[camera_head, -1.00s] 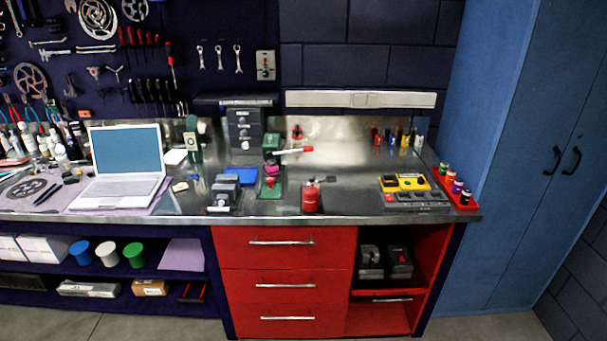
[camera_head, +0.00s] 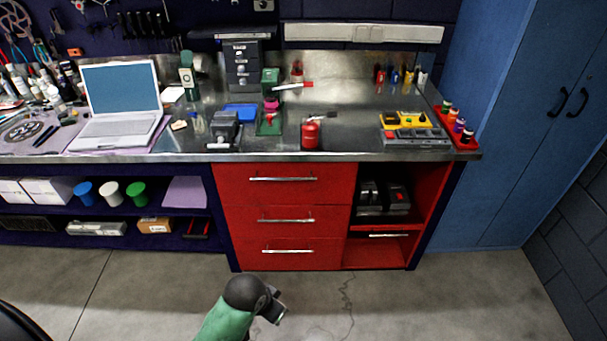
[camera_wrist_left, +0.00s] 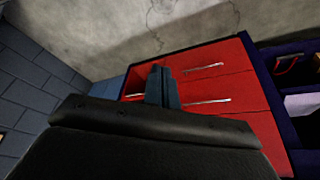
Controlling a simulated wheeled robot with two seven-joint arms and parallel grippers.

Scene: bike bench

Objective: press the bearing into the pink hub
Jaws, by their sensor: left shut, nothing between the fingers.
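The pink hub (camera_head: 271,103) sits in a small green press (camera_head: 269,125) on the steel bench, in the head view. The press has a lever (camera_head: 292,86) with a red end, pointing right. I cannot make out the bearing at this size. My left gripper (camera_head: 279,307) is low over the floor in front of the red drawers, well below and apart from the bench top. In the left wrist view its fingers (camera_wrist_left: 162,86) are together and empty, with the red drawer fronts beyond. My right gripper is in neither view.
A red canister (camera_head: 311,133) stands right of the press, and a dark vise-like tool (camera_head: 224,130) stands left. The laptop (camera_head: 122,104) is further left. The steel bench top (camera_head: 350,105) is clear between the canister and yellow box (camera_head: 405,119).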

